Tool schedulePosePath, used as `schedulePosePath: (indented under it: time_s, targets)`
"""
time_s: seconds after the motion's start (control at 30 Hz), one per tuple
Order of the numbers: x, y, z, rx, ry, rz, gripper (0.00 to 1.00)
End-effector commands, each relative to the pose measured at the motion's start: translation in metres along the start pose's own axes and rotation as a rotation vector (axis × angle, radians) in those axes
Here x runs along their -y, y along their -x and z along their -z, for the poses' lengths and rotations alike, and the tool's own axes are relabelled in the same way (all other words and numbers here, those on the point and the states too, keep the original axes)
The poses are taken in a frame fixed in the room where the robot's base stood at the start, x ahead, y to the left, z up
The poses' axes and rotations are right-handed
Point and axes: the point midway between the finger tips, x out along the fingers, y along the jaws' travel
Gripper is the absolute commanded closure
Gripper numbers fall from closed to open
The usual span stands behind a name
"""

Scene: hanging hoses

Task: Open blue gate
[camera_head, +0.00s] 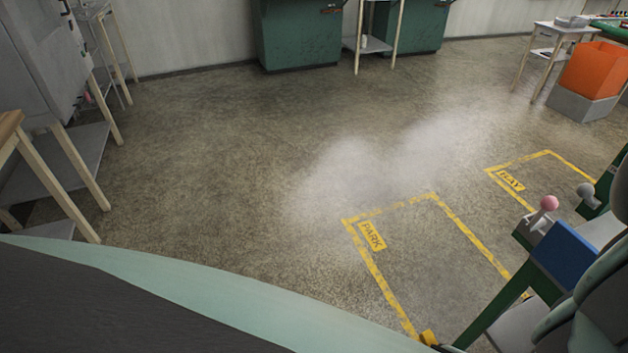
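A blue panel (566,254) sits on a green-framed stand (497,318) at the right edge. It is the only blue thing I can make out, and I cannot tell whether it is the gate or whether it is open. Beside it, a pink ball-topped lever (548,203) stands up from a grey block. A grey ball knob (586,190) shows just behind, to the right. Dark rounded shapes at the lower right hide part of the stand. My gripper is not in view.
A grey cabinet (38,60) stands left, green cabinets (298,35) at the back, an orange bin (592,70) back right. The middle floor is clear.

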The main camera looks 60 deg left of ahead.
Motion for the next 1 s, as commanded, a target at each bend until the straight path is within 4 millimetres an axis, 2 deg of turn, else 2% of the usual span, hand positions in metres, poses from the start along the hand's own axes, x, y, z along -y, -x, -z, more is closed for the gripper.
schedulePosePath:
  time_s: [0.03,0.3,0.37,1.0]
  targets:
    - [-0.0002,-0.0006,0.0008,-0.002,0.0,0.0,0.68]
    - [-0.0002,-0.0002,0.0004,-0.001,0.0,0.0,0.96]
    - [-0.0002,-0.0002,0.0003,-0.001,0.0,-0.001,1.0]
    - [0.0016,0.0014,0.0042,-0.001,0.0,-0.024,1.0]
